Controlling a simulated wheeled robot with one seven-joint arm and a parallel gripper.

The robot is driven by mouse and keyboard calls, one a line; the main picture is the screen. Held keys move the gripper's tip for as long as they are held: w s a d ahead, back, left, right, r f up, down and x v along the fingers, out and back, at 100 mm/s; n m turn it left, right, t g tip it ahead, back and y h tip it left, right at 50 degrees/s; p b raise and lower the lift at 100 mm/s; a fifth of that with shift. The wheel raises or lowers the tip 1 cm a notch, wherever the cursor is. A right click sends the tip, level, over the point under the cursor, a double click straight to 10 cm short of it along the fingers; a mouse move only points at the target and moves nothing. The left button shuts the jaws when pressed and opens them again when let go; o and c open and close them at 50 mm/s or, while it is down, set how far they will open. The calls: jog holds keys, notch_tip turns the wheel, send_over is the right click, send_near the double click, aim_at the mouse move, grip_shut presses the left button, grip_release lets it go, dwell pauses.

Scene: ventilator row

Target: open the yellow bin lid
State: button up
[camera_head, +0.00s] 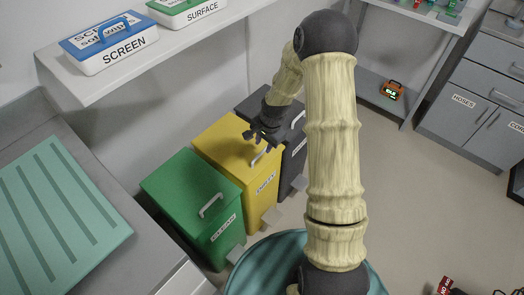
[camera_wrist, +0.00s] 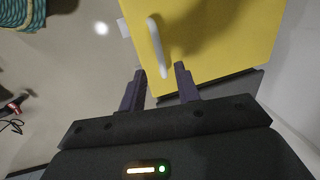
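The yellow bin (camera_head: 223,137) stands in a row against the wall, and its lid is shut. A pale handle (camera_head: 259,157) sits near the lid's front edge. In the wrist view the yellow lid (camera_wrist: 230,35) fills the upper right, with the white handle (camera_wrist: 156,45) near its left side. My gripper (camera_head: 254,144) is over the lid, close to the handle. In the wrist view my gripper (camera_wrist: 159,73) is open, with its fingers apart and the handle's near end between the fingertips. I cannot tell whether a finger touches the handle.
A green bin (camera_head: 185,200) stands in front on the left and a dark grey bin (camera_head: 297,150) behind on the right. A shelf (camera_head: 90,88) with labelled boxes overhangs at the upper left. A counter (camera_head: 140,250) is at the left. Floor (camera_head: 400,180) to the right is clear.

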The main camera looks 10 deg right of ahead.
aim_at(261, 153)
jog(key=f, duration=0.4)
jog(key=shift+w+a+f, duration=0.25)
jog(key=shift+w+f, duration=0.1)
jog(key=shift+w, duration=0.05)
grip_shut()
